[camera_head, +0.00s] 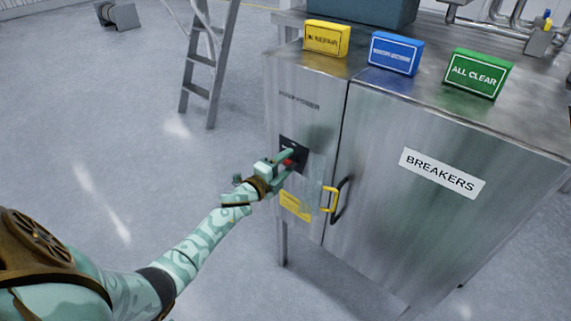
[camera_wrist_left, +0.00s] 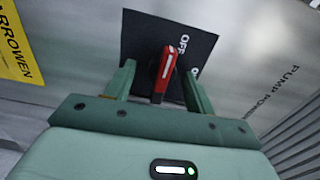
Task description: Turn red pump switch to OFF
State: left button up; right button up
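The red pump switch (camera_wrist_left: 164,72) is a small red lever with a white line, on a black plate (camera_wrist_left: 140,32) with white OFF lettering and a second label partly hidden by a finger. In the head view the red switch (camera_head: 288,162) shows only as a small spot on the black plate (camera_head: 294,147) on the cabinet's narrow left door. My left gripper (camera_head: 289,164) is at the plate. In the left wrist view its fingers (camera_wrist_left: 158,68) stand apart, one on each side of the switch, with gaps visible. My right gripper is out of view.
The grey cabinet (camera_head: 410,235) has a BREAKERS label, a yellow handle (camera_head: 329,200) and a dark handle (camera_head: 341,200) near the switch. Yellow (camera_head: 327,38), blue (camera_head: 396,53) and green (camera_head: 478,73) signs stand on top.

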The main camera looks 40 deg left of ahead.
pick_arm(q)
jog(key=shift+s+r, duration=0.1)
jog(key=shift+s, duration=0.15)
jog(key=s+a+p, duration=0.1)
jog(key=s+p, duration=0.2)
jog(key=s, duration=1.2)
jog(key=shift+s+a, duration=0.15)
jog(key=shift+s, duration=0.25)
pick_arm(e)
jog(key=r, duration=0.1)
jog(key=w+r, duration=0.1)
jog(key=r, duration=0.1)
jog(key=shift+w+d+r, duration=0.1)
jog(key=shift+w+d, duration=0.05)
